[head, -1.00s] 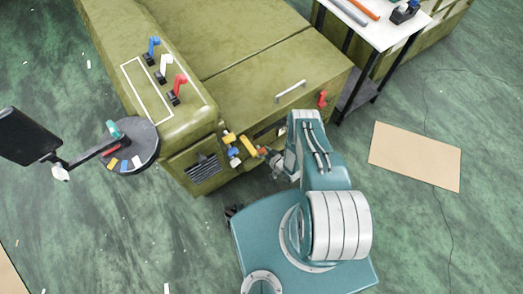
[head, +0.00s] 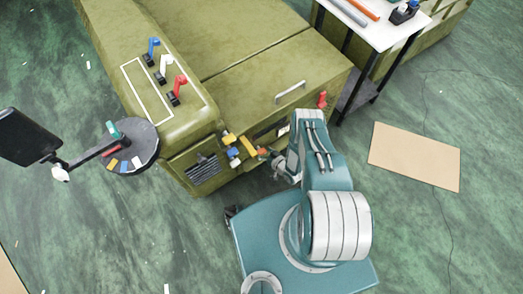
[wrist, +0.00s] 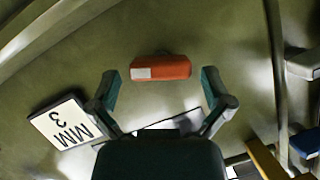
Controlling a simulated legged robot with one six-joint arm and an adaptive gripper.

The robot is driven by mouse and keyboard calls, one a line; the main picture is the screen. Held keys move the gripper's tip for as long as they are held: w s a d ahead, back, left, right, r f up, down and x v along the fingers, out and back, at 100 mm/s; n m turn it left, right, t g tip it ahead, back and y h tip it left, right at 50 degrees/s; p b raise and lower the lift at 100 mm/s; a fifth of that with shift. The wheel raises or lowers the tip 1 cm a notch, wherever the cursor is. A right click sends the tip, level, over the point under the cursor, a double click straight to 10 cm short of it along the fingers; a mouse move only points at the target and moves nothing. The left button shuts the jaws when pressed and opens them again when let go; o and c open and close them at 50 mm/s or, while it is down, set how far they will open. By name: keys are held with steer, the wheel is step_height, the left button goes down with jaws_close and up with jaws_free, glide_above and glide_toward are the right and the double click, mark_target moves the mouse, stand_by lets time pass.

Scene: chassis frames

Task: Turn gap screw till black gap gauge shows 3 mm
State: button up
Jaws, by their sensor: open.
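An orange-red bar with a white end (wrist: 160,68), seemingly the gap screw's handle, lies crosswise on the olive machine face in the wrist view. My gripper (wrist: 160,77) is open, with one finger to each side of the bar and visible space between. A white plate reading "3 MM" (wrist: 62,122) is at the lower left of the wrist view. A dark strip with pale parts shows behind my gripper, mostly hidden; I cannot tell whether it is the black gap gauge. In the head view my gripper (head: 276,161) is small at the machine's front, beside an orange piece (head: 262,151).
The olive machine (head: 255,95) carries blue, white and red levers (head: 165,68) on top. Yellow and blue parts (head: 233,151) stick out left of my gripper. A red lever (head: 322,99) is to the right. A white-topped table (head: 378,25) stands at upper right.

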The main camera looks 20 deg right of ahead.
steer(key=v, duration=0.6)
steer(key=shift+s, duration=0.15)
steer(key=shift+d, duration=0.15)
step_height(320, 180, up, 5)
steer(key=d+n+g, duration=0.1)
steer(key=d+g, duration=0.1)
steer(key=g, duration=0.3)
steer(key=x, duration=1.1)
steer(key=shift+d+t, duration=0.1)
steer(key=shift+t, duration=0.2)
steer(key=c, duration=1.1)
